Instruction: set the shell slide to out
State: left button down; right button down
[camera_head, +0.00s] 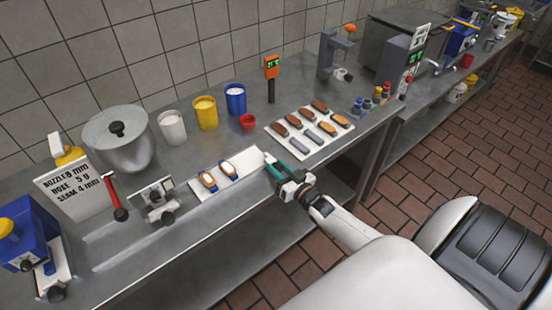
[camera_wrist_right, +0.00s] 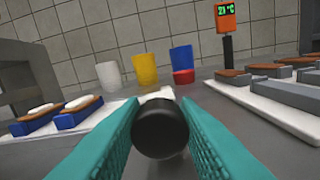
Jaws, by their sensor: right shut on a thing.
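The shell slide is a long white plate (camera_head: 247,163) at the front of the bench, with two blue shells (camera_head: 218,177) bearing brown and cream tops at its left part. It also shows in the right wrist view (camera_wrist_right: 108,117), behind a round black knob (camera_wrist_right: 160,128). My right gripper (camera_head: 270,164) is at the plate's right end. Its teal fingers are shut on the black knob, one on each side. The fingers hide the knob in the head view. I cannot tell how far the slide is pulled. My left gripper is not in view.
A white tray (camera_head: 322,143) with several brown and grey bars lies to the right. Cups, a red bowl (camera_head: 248,122) and an orange display (camera_head: 271,67) stand behind. A metal clamp-like device (camera_head: 154,200) stands to the left. The bench's front edge is close.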

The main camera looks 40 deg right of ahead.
jog(key=shift+d, duration=0.2)
jog(key=c, duration=1.3)
grip_release()
jog(key=shift+o, duration=1)
jog(key=shift+d, duration=0.15)
jog(key=shift+s, duration=0.2)
jog(key=s+b, duration=0.2)
jog(key=s, duration=0.9)
jog(key=shift+s+d, duration=0.15)
jog(key=shift+s, duration=0.15)
